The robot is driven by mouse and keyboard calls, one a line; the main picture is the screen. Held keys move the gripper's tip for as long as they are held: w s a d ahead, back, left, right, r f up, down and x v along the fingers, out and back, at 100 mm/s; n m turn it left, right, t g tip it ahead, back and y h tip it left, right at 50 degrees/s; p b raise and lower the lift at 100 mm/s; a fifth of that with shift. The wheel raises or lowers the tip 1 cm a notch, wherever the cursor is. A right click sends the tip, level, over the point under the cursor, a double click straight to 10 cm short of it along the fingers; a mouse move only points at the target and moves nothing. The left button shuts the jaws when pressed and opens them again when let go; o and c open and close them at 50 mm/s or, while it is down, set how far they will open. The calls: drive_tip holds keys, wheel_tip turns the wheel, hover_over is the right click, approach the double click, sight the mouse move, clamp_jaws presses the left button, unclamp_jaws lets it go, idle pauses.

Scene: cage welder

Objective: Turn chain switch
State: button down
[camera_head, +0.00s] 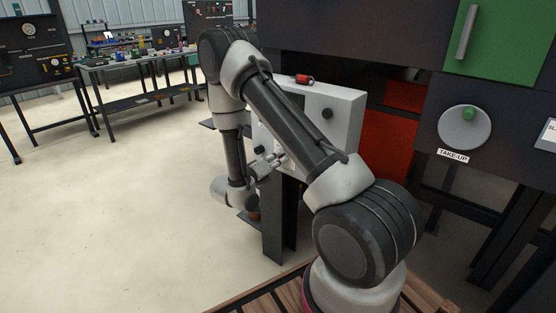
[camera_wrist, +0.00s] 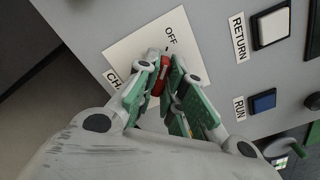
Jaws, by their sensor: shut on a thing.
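The chain switch is a small red knob (camera_wrist: 161,80) on a white label plate (camera_wrist: 188,38) in the wrist view. The plate reads "OFF" above the knob; a word starting with "CH" is cut off by my gripper. My gripper (camera_wrist: 163,72) has its green-padded fingers closed around the red knob, one on each side. In the head view my gripper (camera_head: 266,166) is at the face of the grey control box (camera_head: 345,107); the knob is hidden there.
A white RETURN button (camera_wrist: 271,27) and a blue RUN button (camera_wrist: 263,102) sit right of the plate. A red part (camera_head: 303,79) is on top of the box. A TAKE-UP dial (camera_head: 465,131) is at right. Open floor lies left.

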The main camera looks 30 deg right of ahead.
drive_tip(key=c, duration=1.5)
unclamp_jaws()
drive_tip(key=v, duration=1.2)
